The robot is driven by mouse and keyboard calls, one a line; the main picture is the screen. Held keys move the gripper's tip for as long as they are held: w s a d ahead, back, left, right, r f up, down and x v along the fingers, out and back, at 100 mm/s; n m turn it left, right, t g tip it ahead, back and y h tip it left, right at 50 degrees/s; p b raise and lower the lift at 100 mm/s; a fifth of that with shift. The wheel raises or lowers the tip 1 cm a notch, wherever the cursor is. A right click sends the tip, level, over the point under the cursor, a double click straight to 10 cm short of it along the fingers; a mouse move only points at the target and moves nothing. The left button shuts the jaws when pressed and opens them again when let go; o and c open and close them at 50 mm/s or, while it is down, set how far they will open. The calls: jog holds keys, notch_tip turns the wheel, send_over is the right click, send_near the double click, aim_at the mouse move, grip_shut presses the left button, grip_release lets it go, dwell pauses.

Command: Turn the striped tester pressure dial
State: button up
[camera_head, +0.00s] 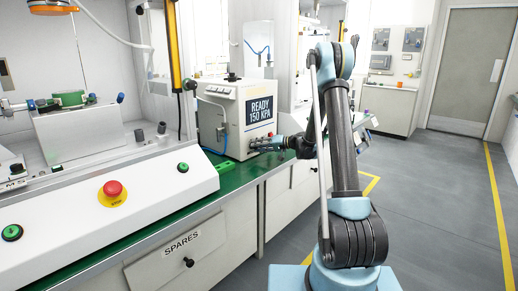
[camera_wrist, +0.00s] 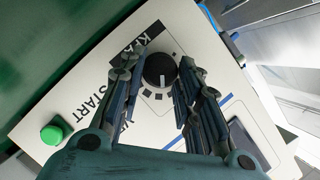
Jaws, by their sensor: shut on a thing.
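The tester (camera_head: 232,118) is a pale box on the green bench, with a dark display reading READY 150 KPA (camera_head: 260,109). In the wrist view its pressure dial (camera_wrist: 159,70) is a round black knob with a pale pointer line and dark scale marks around it. My gripper (camera_head: 264,145) is at the lower front of the tester. In the wrist view its two fingers lie on either side of the dial, shut on it. The dial is hidden behind my gripper in the head view. Stripes on the tester cannot be made out clearly.
A green button (camera_wrist: 52,134) sits on the tester panel beside my gripper. A white console with a red stop button (camera_head: 113,188) stands on the bench at the left. A SPARES drawer (camera_head: 181,243) is below. The grey floor (camera_head: 430,210) at the right is clear.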

jog(key=shift+w+m+y, duration=0.15)
jog(key=shift+m+y, duration=0.15)
jog(key=shift+m, duration=0.2)
jog(key=shift+f, duration=0.1)
jog(key=o, duration=1.1)
jog(key=shift+d, duration=0.15)
jog(key=v, duration=1.1)
jog(key=shift+d, duration=0.35)
